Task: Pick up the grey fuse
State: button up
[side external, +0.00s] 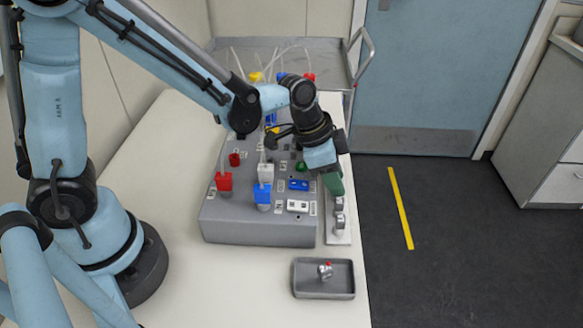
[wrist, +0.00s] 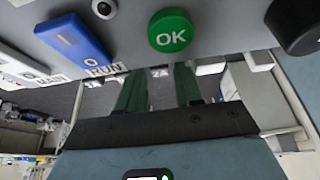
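My gripper (side external: 334,183) has green fingers and hangs at the right edge of the grey control box. In the wrist view the two fingers (wrist: 158,78) stand apart with nothing seen between them. Two small grey cylindrical pieces, an upper one (side external: 339,203) and a lower one (side external: 340,222), sit on a pale strip (side external: 338,238) along the box's right side, just below my gripper. I cannot tell for sure which of these is the grey fuse.
The control box (side external: 258,232) carries red (side external: 224,182) and blue (side external: 262,194) plugs with cables. Its green OK button (wrist: 170,31), blue RUN switch (wrist: 72,38) and a black knob (wrist: 296,24) are close to my fingers. The front left of the table (side external: 215,285) is clear.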

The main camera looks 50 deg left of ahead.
jog(key=shift+w+d+f, duration=0.1)
jog(key=shift+f, duration=0.35)
grip_shut()
jog(key=shift+r, duration=0.2)
